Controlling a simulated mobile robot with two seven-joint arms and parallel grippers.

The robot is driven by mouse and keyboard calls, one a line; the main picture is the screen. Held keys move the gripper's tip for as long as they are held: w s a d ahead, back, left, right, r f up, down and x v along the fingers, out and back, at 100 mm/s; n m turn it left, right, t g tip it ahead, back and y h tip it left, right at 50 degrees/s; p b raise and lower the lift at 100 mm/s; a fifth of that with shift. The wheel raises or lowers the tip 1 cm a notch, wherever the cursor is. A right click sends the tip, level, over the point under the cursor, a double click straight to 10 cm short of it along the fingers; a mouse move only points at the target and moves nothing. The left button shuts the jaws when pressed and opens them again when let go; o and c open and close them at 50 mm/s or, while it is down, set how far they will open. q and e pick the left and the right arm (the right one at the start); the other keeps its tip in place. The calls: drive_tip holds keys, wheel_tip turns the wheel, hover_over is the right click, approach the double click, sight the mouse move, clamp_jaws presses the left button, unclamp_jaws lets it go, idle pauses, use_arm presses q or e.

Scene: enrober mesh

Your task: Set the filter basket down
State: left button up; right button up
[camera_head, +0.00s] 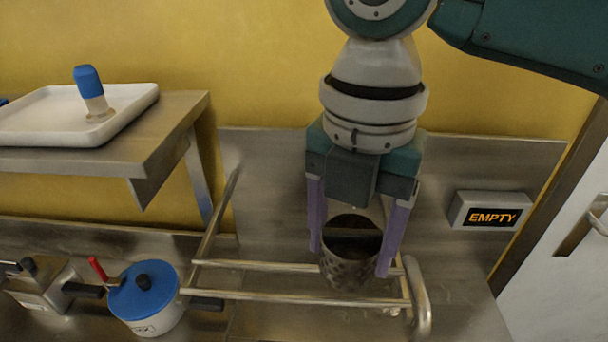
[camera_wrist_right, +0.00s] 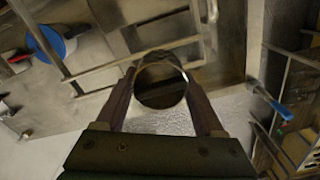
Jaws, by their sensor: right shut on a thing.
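The filter basket (camera_head: 350,268) is a dark metal cylinder with small holes and an open top. My right gripper (camera_head: 349,254) comes down from above and is shut on it, with one purple finger on each side. The basket is about upright, at the metal rails in the head view. I cannot tell whether its bottom touches the surface below. In the right wrist view the basket (camera_wrist_right: 160,84) shows as a round ring between the fingers. My left gripper is not in view.
A metal rail frame (camera_head: 300,297) surrounds the basket area. A blue-lidded white pot (camera_head: 146,300) stands to the left. A white tray (camera_head: 30,121) with a blue-capped item (camera_head: 92,92) is on a shelf. A sign reading EMPTY (camera_head: 491,211) is at right.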

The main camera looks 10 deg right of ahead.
wheel_tip(320, 180, down, 2)
drive_tip(key=shift+f, duration=0.25)
drive_tip(key=shift+f, duration=0.1)
drive_tip(key=o, duration=1.4)
drive_tip(key=shift+c, duration=0.2)
